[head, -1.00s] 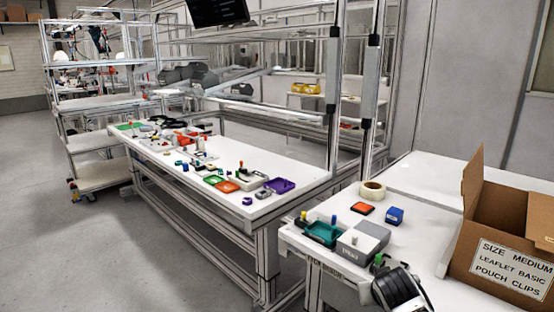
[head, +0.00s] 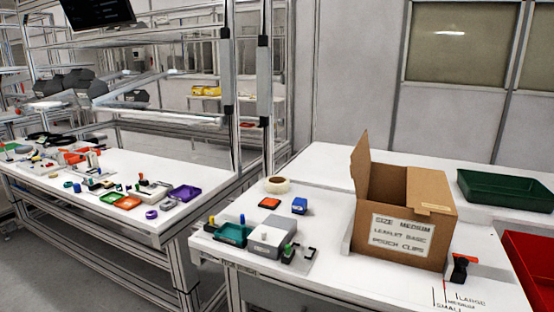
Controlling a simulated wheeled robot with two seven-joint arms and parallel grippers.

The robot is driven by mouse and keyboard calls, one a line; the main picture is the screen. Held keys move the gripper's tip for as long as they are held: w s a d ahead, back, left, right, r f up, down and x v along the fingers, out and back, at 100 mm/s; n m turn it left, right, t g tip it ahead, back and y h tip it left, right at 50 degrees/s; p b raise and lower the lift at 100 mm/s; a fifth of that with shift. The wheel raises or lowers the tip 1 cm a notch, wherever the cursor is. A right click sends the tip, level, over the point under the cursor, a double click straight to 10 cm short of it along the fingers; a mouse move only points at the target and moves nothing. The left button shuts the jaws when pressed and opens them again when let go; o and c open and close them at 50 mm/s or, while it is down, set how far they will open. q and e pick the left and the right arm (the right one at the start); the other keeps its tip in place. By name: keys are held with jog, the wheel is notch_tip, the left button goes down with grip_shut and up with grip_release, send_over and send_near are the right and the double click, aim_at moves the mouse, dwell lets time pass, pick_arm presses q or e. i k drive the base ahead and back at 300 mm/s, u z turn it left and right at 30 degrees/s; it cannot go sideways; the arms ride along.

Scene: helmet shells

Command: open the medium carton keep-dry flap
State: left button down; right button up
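The medium carton (head: 420,252) is a brown cardboard box on the white table in the right half of the head view. Its front carries a white label (head: 402,236) reading "SIZE MEDIUM" with lines below it. A tall flap (head: 361,172) stands up at its left side. The left part of its top is open and dark inside. At the right, a cardboard panel (head: 436,188) with a pale strip covers part of the top, and a small tab hangs over the front edge. I cannot read any keep-dry mark. Neither gripper is in view.
A black and red tool (head: 459,267) stands just right of the carton. A green tray (head: 507,189) and a red bin (head: 528,262) lie further right. The table's front right carries size markings.

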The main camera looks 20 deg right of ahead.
aim_at(428, 190)
jog(key=z, duration=1.6)
jog(key=k, duration=1.25)
jog(key=u, duration=0.8)
jog(key=i, duration=1.65)
jog(key=z, duration=0.25)
